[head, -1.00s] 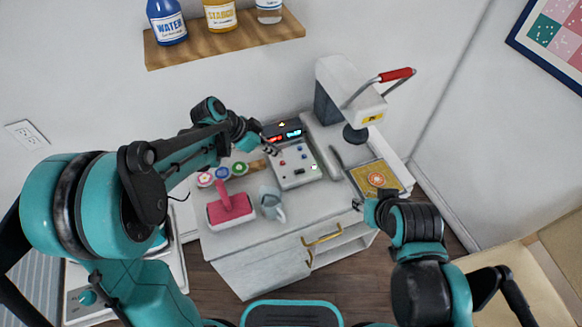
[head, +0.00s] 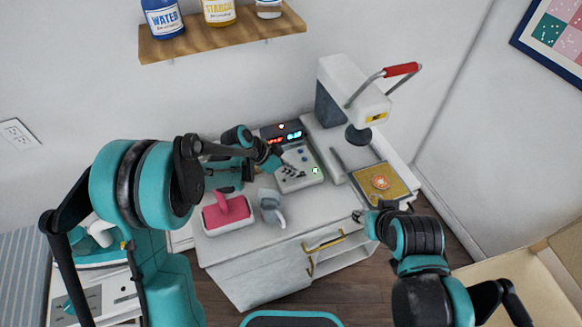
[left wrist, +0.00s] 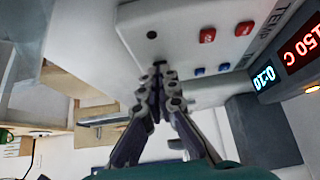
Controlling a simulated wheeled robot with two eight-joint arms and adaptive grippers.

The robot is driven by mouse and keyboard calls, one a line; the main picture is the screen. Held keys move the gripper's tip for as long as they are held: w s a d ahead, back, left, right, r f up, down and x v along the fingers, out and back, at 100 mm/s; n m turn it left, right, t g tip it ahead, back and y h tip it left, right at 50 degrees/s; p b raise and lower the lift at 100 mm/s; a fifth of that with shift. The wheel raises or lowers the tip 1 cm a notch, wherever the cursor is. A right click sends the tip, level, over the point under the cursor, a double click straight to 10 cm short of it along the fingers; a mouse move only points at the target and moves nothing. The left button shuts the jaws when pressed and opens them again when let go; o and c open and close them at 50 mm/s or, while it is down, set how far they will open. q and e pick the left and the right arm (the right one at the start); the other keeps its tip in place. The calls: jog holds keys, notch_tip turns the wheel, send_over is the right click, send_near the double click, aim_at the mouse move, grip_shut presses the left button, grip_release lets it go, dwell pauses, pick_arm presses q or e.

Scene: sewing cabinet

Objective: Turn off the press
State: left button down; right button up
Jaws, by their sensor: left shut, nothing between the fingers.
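The white heat press (head: 335,75) stands at the cabinet's back right, its red-handled lever (head: 402,69) raised. In the left wrist view the display (left wrist: 297,52) reads about 150 C in red. Red buttons (left wrist: 207,35) and blue buttons (left wrist: 198,72) also show there. My left gripper (head: 294,173) is shut and empty over the box; its tips (left wrist: 158,68) are close to the panel, contact unclear. My right gripper (head: 359,214) is by the cabinet's front right, its jaws too small to judge.
A shelf with bottles (head: 225,37) hangs above.

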dwell(0.3)
pick_arm(q)
jog(key=shift+s+a+f+b, duration=0.1)
jog(key=shift+a+f+b, duration=0.1)
jog(key=shift+f+b, duration=0.3)
jog(key=shift+s+a+f+b, duration=0.1)
jog(key=shift+a+f+b, duration=0.05)
jog(key=shift+f+b, duration=0.35)
jog(key=shift+s, duration=0.15)
jog(key=shift+r, duration=0.1)
jog(key=shift+a+r+p, duration=0.15)
jog(key=shift+r+p, duration=0.45)
jog(key=shift+p, duration=0.05)
jog(key=shift+r, duration=0.1)
jog(key=shift+r, duration=0.1)
